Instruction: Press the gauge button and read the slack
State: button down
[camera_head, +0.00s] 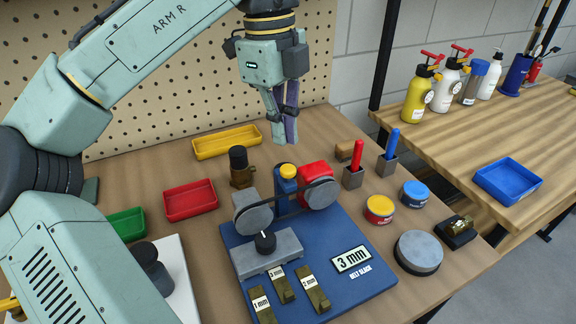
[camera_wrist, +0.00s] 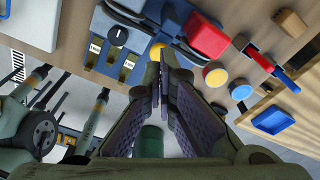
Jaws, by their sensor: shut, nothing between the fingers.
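The yellow-topped button (camera_head: 288,171) sits on a blue post between two grey pulleys joined by a dark belt (camera_head: 290,207). My gripper (camera_head: 284,142) is shut and empty, pointing down above the button, with a gap between them. In the wrist view the button (camera_wrist: 156,50) shows just beyond my fingertips (camera_wrist: 162,58), partly hidden by them.
A red block (camera_head: 315,175) stands behind the right pulley. A dark knob (camera_head: 265,242) stands on a grey block. Red (camera_head: 189,200), green (camera_head: 128,224) and yellow (camera_head: 227,142) trays lie behind and left. Tins (camera_head: 379,208) and a grey disc (camera_head: 418,252) stand right.

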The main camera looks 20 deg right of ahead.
jog(key=shift+s+d+f, duration=0.1)
jog(key=shift+s+f, duration=0.05)
jog(key=shift+f, duration=1.9)
jog(key=shift+f, duration=0.8)
jog(key=w, duration=0.1)
jog(key=w+a+r, duration=0.1)
jog(key=shift+w+a, duration=0.3)
notch_tip(320, 180, up, 12)
send_over(284, 166)
jog(key=w+a, duration=0.2)
jog(key=w, duration=0.2)
jog(key=shift+s+a, duration=0.15)
jog(key=shift+s, duration=0.05)
